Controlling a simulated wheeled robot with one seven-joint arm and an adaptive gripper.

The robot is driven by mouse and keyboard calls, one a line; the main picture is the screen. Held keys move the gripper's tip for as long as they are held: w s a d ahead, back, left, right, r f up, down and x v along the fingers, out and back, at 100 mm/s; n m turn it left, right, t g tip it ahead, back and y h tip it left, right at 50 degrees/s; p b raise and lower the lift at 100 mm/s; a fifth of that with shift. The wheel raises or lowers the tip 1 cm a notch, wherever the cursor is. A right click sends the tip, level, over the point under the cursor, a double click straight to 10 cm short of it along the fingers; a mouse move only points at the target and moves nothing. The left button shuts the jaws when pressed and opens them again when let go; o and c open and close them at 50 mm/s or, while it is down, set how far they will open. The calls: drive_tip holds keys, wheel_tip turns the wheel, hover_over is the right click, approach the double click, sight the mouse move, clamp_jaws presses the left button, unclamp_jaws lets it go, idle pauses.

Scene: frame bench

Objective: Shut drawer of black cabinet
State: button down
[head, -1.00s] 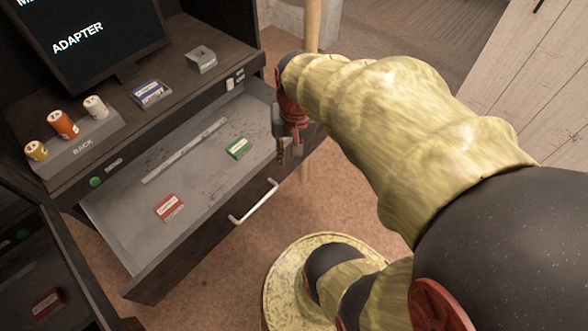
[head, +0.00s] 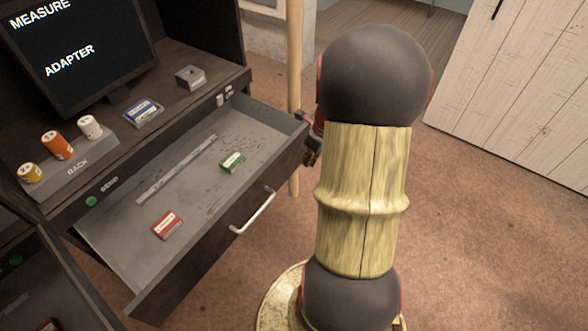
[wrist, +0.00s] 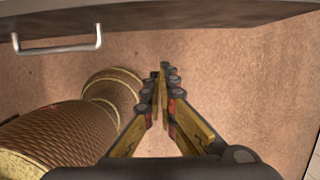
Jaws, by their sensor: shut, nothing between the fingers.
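The black cabinet (head: 75,217) has its grey-lined drawer (head: 120,235) pulled open. The drawer's dark front carries a pale bar handle (head: 253,212), which also shows at the top left of the wrist view (wrist: 60,48). A red box (head: 167,225) and a green box (head: 232,162) lie inside the drawer. My gripper (head: 310,158) is just outside the drawer's far front corner, partly hidden by my arm in the head view. In the wrist view its fingers (wrist: 160,75) are together and empty, apart from the handle, with the drawer front above them.
On the cabinet top stand a monitor (head: 85,50), a rack (head: 75,168) with three small cylinders, a blue box (head: 143,113) and a grey block (head: 190,77). A wooden pole (head: 294,60) rises behind the drawer's corner. Brown floor (head: 470,220) lies open to the right.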

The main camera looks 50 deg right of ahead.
sight(289, 167)
drive_tip(key=w+f+b, duration=0.5)
drive_tip(key=w+f, duration=0.1)
drive_tip(key=f, duration=0.3)
drive_tip(key=shift+w+a+f, duration=0.15)
drive_tip(key=shift+w+f, duration=0.05)
drive_tip(key=shift+f, duration=0.1)
drive_tip(key=shift+w+r+p, duration=0.1)
drive_tip(key=shift+w+p, duration=0.35)
drive_tip(key=shift+w, duration=0.15)
drive_tip(key=w+p, duration=0.4)
drive_tip(key=w, duration=0.5)
drive_tip(key=w+p, duration=0.4)
drive_tip(key=w, duration=0.6)
drive_tip(key=w+a+p, duration=0.1)
drive_tip(key=w+p, duration=0.3)
drive_tip(key=w, duration=0.5)
drive_tip(key=shift+w+p, duration=0.25)
drive_tip(key=shift+p, duration=0.05)
